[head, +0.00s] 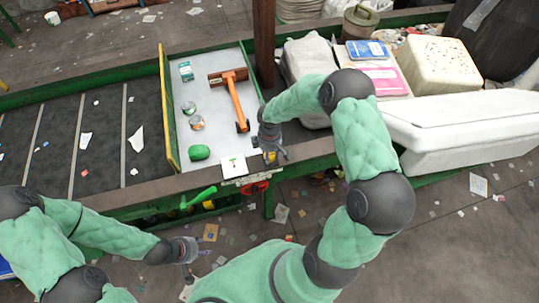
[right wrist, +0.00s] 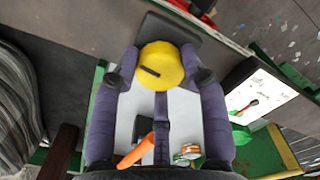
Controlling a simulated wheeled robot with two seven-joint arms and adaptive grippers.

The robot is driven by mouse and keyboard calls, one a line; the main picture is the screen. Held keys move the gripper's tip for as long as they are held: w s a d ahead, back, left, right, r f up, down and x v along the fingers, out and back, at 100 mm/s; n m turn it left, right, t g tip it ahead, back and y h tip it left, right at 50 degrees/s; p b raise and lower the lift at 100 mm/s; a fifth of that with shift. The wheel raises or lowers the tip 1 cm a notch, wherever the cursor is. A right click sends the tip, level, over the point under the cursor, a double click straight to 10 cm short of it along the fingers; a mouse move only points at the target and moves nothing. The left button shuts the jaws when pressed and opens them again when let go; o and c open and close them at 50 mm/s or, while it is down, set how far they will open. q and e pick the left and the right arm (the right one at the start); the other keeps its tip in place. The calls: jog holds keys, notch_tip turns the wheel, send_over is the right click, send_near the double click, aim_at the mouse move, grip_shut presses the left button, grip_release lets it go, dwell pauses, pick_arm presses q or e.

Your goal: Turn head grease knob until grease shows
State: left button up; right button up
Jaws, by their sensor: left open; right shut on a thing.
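The yellow grease knob (right wrist: 163,62) is round with a dark mark on its face and shows large in the right wrist view. My right gripper (right wrist: 160,78) is shut on it, one finger at each side. In the head view the knob (head: 271,158) is a small yellow patch at the belt's front edge, partly hidden by my right gripper (head: 272,146). I cannot make out any grease around it. My left gripper (head: 190,254) is open and empty, low in front of the belt frame.
A white card with a red and green picture (head: 233,165) sits left of the knob. A green lever (head: 198,198) sticks out below.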

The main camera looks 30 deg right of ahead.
jog(key=m+b, duration=0.3)
jog(key=shift+f, duration=0.2)
jog(key=shift+r+m+b, duration=0.15)
jog(key=shift+m+b, duration=1.55)
jog(key=shift+m, duration=0.8)
jog(key=o, duration=1.2)
jog(key=shift+c, duration=0.2)
jog(key=shift+r, duration=0.1)
notch_tip(320, 180, up, 12)
